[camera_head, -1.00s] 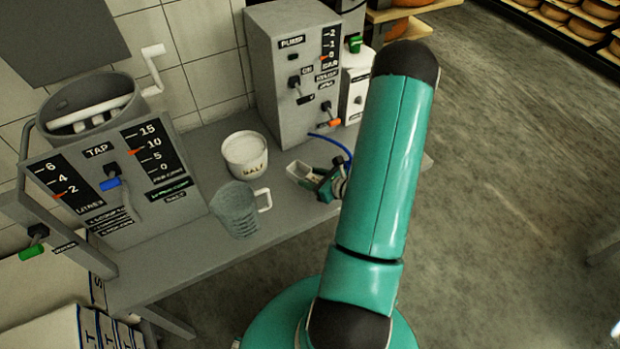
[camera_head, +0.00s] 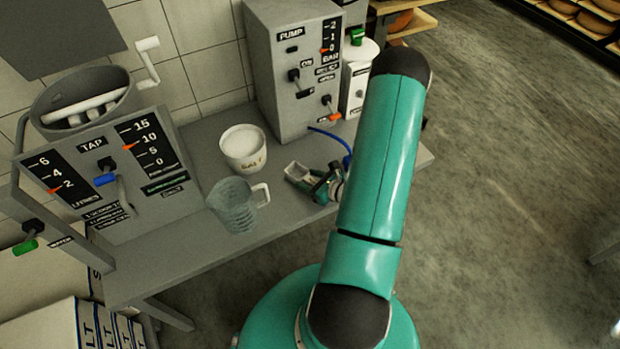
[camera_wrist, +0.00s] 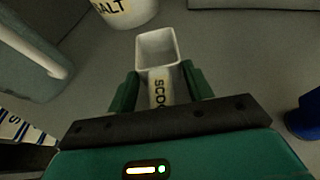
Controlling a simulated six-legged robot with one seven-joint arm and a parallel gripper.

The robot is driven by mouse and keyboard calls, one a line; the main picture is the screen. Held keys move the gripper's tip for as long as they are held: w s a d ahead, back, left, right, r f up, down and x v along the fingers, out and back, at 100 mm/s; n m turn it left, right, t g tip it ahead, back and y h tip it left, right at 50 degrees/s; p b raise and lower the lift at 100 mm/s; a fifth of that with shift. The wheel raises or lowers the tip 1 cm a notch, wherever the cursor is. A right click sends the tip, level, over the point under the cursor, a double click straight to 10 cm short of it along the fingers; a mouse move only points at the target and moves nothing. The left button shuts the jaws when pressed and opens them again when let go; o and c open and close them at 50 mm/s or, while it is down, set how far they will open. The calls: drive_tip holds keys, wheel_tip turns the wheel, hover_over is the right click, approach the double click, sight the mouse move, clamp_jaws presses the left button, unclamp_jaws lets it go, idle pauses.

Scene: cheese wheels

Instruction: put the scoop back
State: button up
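The white scoop (camera_head: 297,172) is on or just above the grey bench, right of the salt tub. It also shows in the wrist view (camera_wrist: 156,50), its open bowl pointing away from me and its labelled handle toward me. My gripper (camera_wrist: 160,88) has one green finger on each side of the handle. Narrow gaps seem to show between fingers and handle, so it looks open around it. In the head view my gripper (camera_head: 322,184) is low over the bench, partly hidden by my arm. The white salt tub (camera_head: 243,150) stands behind the scoop.
A clear jug (camera_head: 232,207) with a white handle stands left of the scoop near the bench's front edge. The grey pump box (camera_head: 292,75) is behind, with a blue hose (camera_head: 335,140) beside my gripper. The tap panel (camera_head: 105,175) is left. Floor is clear at right.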

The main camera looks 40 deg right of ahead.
drive_tip(key=o, duration=0.4)
drive_tip(key=shift+c, duration=0.2)
drive_tip(key=shift+r, duration=0.1)
drive_tip(key=v, duration=1.2)
drive_tip(key=w+a+r+n+g+y, duration=0.4)
drive_tip(key=a+r+n, duration=0.4)
drive_tip(key=a+r, duration=0.1)
drive_tip(key=w+a+r+n+g+y, duration=0.3)
drive_tip(key=w+a+r+n+y, duration=0.1)
drive_tip(key=a+r+n, duration=0.4)
drive_tip(key=s+a+r+n+h, duration=0.3)
drive_tip(key=a+r+n, duration=0.3)
drive_tip(key=r+n, duration=0.3)
drive_tip(key=s+a+r+n+h, duration=0.4)
drive_tip(key=a+r+n+h, duration=0.2)
drive_tip(key=r+n, duration=0.3)
drive_tip(key=shift+r+n+g, duration=0.4)
drive_tip(key=shift+r, duration=0.35)
drive_tip(key=shift+s+a, duration=0.1)
